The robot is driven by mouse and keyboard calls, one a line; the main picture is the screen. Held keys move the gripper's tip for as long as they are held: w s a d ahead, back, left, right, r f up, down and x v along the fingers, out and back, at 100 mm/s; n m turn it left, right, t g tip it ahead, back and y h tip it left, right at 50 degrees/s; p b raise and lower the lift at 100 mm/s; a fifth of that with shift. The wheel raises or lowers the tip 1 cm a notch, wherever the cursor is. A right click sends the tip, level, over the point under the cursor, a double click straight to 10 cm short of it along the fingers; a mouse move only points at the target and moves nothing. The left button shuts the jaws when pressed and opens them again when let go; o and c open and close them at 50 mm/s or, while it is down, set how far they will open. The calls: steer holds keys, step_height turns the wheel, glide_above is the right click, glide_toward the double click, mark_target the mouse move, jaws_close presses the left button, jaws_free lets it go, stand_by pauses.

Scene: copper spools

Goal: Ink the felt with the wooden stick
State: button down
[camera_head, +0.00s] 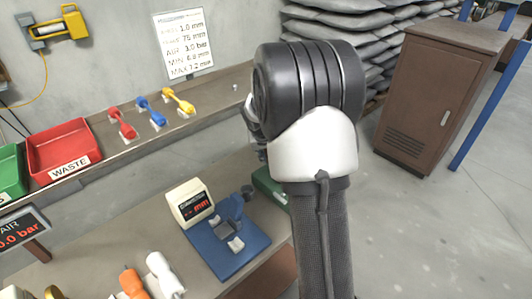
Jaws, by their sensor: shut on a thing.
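I cannot make out a wooden stick or a felt in the head view. My arm fills the middle of the view and hides what lies behind it, and my gripper is not visible. A green object (268,186) shows partly at the left side of my arm, on the bench; the rest of it is hidden, and I cannot tell what it is.
A blue-based device (232,258) with a display (190,203) stands on the bench. A white cylinder (163,274) and an orange one (132,283) lie at the front. A red WASTE bin (64,150) and red, blue and yellow tools (150,111) line the ledge. A brown cabinet (435,100) stands right.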

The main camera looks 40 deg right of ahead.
steer(key=shift+s+d+f+b, duration=0.15)
steer(key=shift+s+b, duration=0.25)
steer(key=shift+s, duration=1.35)
steer(key=shift+w, duration=2)
steer(key=shift+a+r, duration=0.2)
steer(key=shift+r+p, duration=2.15)
steer(key=shift+r, duration=0.8)
steer(key=shift+r+p, duration=1.1)
steer(key=shift+r, duration=0.5)
